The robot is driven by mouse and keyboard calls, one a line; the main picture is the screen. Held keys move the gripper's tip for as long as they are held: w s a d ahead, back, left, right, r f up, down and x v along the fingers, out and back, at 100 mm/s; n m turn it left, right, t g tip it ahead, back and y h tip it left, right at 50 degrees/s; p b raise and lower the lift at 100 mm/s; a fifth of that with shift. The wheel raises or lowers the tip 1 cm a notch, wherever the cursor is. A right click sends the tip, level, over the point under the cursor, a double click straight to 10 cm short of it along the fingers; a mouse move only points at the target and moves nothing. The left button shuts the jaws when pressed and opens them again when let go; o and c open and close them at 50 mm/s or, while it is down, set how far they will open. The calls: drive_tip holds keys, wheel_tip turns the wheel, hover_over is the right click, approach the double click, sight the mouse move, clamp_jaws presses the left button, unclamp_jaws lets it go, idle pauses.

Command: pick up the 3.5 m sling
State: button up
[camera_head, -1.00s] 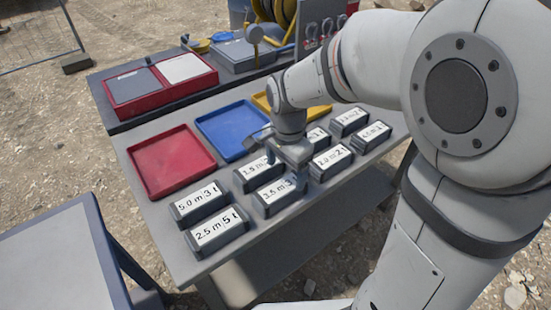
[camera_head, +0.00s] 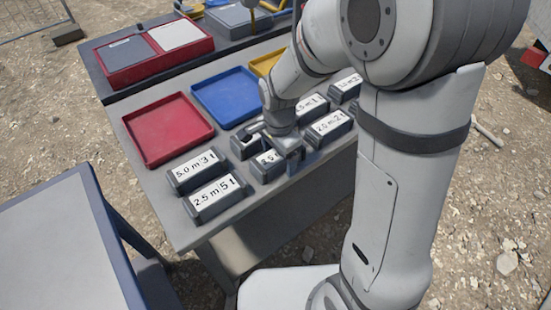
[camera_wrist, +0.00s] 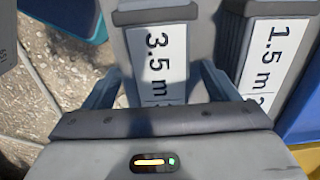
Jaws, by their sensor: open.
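The 3.5 m sling is a dark grey block with a white label. In the head view it (camera_head: 264,172) lies in the front row on the grey table, and my gripper hides part of its label. In the wrist view the block (camera_wrist: 196,40) is upper centre, its "3.5 m" label readable. My gripper (camera_head: 276,150) is just above it. In the wrist view the open fingers (camera_wrist: 162,82) stand one to each side of the block. Nothing is held. Whether the fingers touch the block cannot be told.
The 1.5 m block (camera_wrist: 234,45) lies close beside it. The 5.0 m (camera_head: 194,171) and 2.5 m 5t (camera_head: 215,200) blocks are to the left, the 2.0 m block (camera_head: 330,127) to the right. Red (camera_head: 168,130) and blue (camera_head: 224,97) trays lie behind.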

drive_tip(key=c, duration=1.3)
